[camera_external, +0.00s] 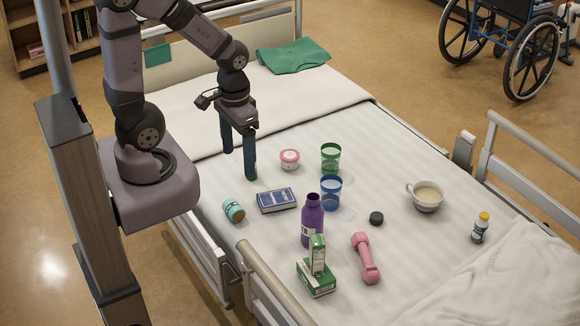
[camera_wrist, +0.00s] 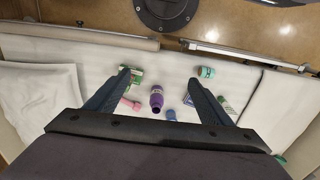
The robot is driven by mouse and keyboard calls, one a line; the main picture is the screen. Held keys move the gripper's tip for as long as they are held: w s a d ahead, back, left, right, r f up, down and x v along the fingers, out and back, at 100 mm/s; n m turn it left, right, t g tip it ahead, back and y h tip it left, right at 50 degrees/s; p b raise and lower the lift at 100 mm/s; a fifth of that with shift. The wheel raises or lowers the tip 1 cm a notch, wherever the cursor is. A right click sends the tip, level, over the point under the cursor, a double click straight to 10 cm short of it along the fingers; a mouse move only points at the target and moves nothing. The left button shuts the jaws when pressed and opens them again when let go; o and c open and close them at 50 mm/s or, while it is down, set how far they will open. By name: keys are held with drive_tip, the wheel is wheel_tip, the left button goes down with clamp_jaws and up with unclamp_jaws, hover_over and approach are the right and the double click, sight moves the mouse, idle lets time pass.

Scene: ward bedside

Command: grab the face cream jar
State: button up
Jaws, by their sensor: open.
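A small round pink jar (camera_external: 289,159) with a pale label, which looks like the face cream jar, stands on the bed sheet in the external view, near the green cup. My gripper (camera_external: 238,163) is open and empty, above the sheet to the left of this jar, its fingers pointing down. In the wrist view my gripper (camera_wrist: 160,79) shows both fingers wide apart with nothing held between them. I cannot make out the pink jar there; a finger may hide it.
Nearby are a blue box (camera_external: 277,200), a teal jar (camera_external: 234,210) on its side, a green cup (camera_external: 330,158), a blue cup (camera_external: 329,192) and a purple bottle (camera_external: 312,222). Bed rails border the sheet.

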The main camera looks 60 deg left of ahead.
drive_tip(key=w+a+f+n+t+b, duration=0.2)
drive_tip(key=w+a+f+t+b, duration=0.1)
drive_tip(key=w+f+b, duration=0.8)
drive_tip(key=n+t+y+b, duration=0.6)
drive_tip(key=t+y+b, duration=0.15)
drive_tip(key=b, duration=0.95)
approach(288, 157)
drive_tip(key=shift+w+d+f+y, duration=0.1)
drive_tip(key=shift+w+f+y, duration=0.2)
drive_tip(key=shift+w, duration=0.3)
drive_tip(key=shift+w+d+f+y, duration=0.15)
drive_tip(key=shift+w+f, duration=0.25)
drive_tip(key=shift+w, duration=0.15)
drive_tip(key=shift+a, duration=0.5)
drive_tip(key=shift+b+x, duration=0.4)
drive_tip(key=shift+x, duration=3.2)
drive_tip(key=shift+s+a, duration=0.1)
drive_tip(key=shift+a, duration=0.1)
